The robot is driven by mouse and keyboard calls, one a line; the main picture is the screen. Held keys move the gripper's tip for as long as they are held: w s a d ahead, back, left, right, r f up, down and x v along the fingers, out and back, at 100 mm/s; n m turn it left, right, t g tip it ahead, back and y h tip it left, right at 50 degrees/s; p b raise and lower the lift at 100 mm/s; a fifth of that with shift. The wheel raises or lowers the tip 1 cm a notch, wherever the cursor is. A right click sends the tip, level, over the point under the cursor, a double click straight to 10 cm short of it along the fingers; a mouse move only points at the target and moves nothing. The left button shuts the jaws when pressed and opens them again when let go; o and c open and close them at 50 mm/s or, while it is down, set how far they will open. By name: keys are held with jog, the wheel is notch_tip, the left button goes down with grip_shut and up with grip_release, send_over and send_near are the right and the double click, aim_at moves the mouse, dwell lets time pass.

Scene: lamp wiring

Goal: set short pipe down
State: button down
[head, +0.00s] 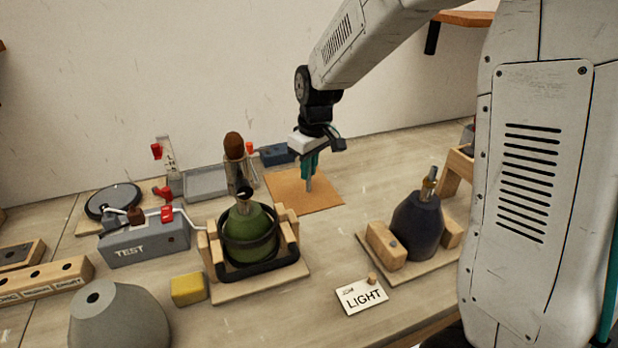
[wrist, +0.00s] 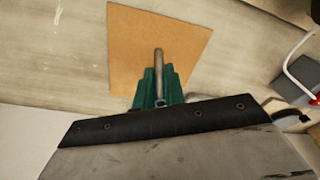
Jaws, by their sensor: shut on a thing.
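The short pipe (head: 309,185) is a thin grey metal tube held upright below my gripper (head: 310,165). In the wrist view the short pipe (wrist: 158,62) sticks out between the teal fingers of my gripper (wrist: 158,90), which are shut on it. An orange-tan square mat (head: 290,195) lies on the table under the pipe; it also shows in the wrist view (wrist: 128,45). The pipe's lower end is over the mat. I cannot tell whether it touches the mat.
A green lamp base (head: 250,228) in a wooden cradle stands front left of the mat. A dark blue lamp base (head: 415,228) stands front right. A grey tray (head: 205,183) and a blue box (head: 277,154) lie behind and left. The mat's visible surface is otherwise clear.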

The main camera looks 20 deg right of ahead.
aim_at(308, 190)
jog(key=shift+f, duration=1.5)
jog(key=shift+f, duration=0.2)
jog(key=c, duration=1.5)
grip_release()
jog(key=shift+r, duration=0.15)
notch_tip(308, 190, up, 11)
jog(key=s, duration=0.1)
jog(key=s+d+r+m, duration=0.1)
jog(key=s, duration=0.9)
jog(key=s+d+r+m, duration=0.1)
jog(key=s+m, duration=0.1)
jog(key=s, duration=0.8)
jog(key=s+d+r+m, duration=0.1)
jog(key=s+m, duration=0.1)
jog(key=s, duration=0.8)
jog(key=shift+s+h, duration=0.3)
